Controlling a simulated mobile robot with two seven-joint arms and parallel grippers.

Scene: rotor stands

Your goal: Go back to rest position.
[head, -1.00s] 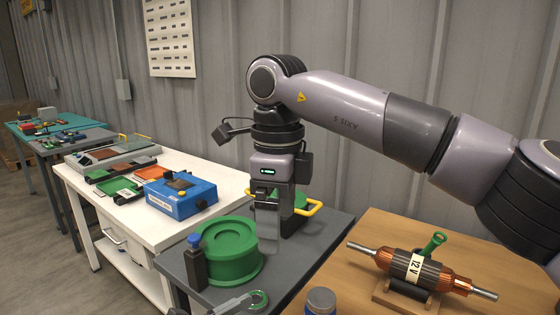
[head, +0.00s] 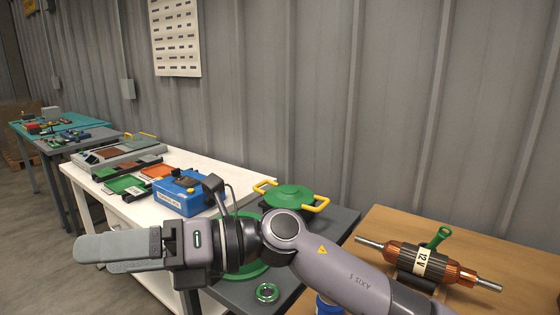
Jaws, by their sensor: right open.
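My right gripper (head: 100,255) points left in the head view, in front of the white table and above the floor. Its two long grey fingers lie almost one over the other, with nothing between them. The arm crosses the lower middle of the view and hides most of a green round part (head: 262,268) on the grey table. My left gripper is out of view. A rotor with copper windings and a 12 V label (head: 424,263) rests on a stand on the wooden table at right.
A blue box (head: 178,198) and trays stand on the white table (head: 225,170). A blue-capped item (head: 327,305) is partly hidden by my arm.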

